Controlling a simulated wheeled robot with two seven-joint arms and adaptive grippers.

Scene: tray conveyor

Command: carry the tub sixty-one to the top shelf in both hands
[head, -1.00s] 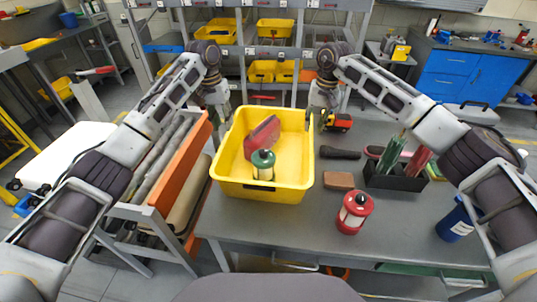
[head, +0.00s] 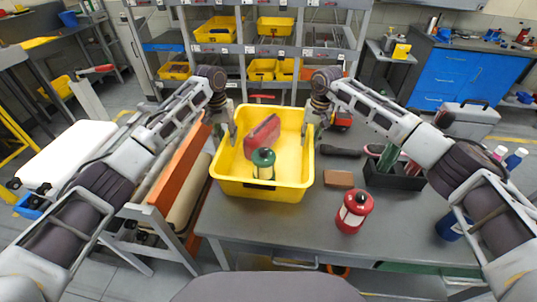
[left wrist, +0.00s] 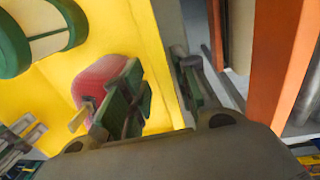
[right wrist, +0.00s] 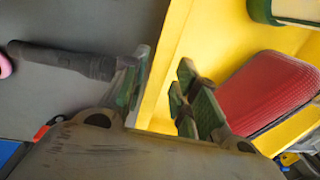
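The yellow tub (head: 240,190) stands on the grey table; no number is readable on it. Inside lie a red, wedge-shaped object (head: 262,135) and a green-and-white canister (head: 263,165). My left gripper (head: 231,128) is at the tub's left wall. In the left wrist view its fingers (left wrist: 160,95) are apart, one inside the tub and one outside, with the wall between. My right gripper (head: 309,128) is at the right wall. In the right wrist view its fingers (right wrist: 162,88) also straddle the wall with a gap showing.
A metal rack (head: 250,50) with several yellow bins stands behind the table. Right of the tub are a red canister (head: 354,212), a brown block (head: 338,179), a black flashlight (head: 340,151) and a black holder (head: 395,178). An orange-sided cart (head: 172,180) stands close at the left.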

